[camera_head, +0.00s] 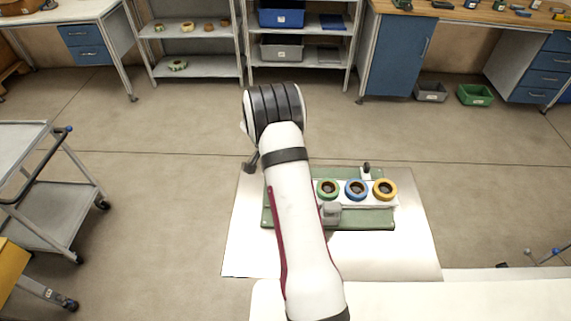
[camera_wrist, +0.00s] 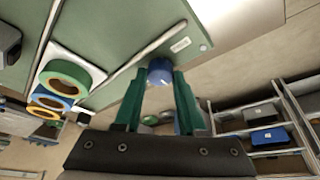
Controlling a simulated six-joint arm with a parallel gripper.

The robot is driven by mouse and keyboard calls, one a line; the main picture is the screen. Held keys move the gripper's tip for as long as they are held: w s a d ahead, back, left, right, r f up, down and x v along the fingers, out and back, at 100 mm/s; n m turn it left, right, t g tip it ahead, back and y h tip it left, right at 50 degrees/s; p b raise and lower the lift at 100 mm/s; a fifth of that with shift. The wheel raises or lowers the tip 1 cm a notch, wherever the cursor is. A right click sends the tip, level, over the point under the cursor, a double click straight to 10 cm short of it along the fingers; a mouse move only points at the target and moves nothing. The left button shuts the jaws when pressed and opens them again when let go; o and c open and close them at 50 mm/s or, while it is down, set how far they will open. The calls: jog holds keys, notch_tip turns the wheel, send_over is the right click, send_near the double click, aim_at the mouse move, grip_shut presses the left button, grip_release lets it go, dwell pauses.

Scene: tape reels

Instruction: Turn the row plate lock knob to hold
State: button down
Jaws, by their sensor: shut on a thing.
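The lock knob (camera_wrist: 160,72) is a small blue cylinder at the edge of a green plate (camera_wrist: 125,45), in the upper middle of the wrist view. The two green fingers of my gripper (camera_wrist: 159,84) close on it from both sides. A small white label (camera_wrist: 180,44) lies on the plate just beyond the knob; its words are too small to read. In the head view my arm hides the knob and the left part of the green plate (camera_head: 355,225).
Green, blue and yellow tape reels (camera_head: 328,189) (camera_head: 357,190) (camera_head: 384,189) stand in a row on a white strip on the plate. A grey block (camera_head: 331,213) sits in front of them. The white tabletop (camera_head: 410,255) around the plate is clear. Shelves and a cart stand farther off.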

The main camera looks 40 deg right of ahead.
jog(key=shift+a, duration=0.1)
jog(key=shift+c, duration=2.4)
grip_release()
jog(key=v, duration=1.5)
jog(key=shift+r, duration=0.35)
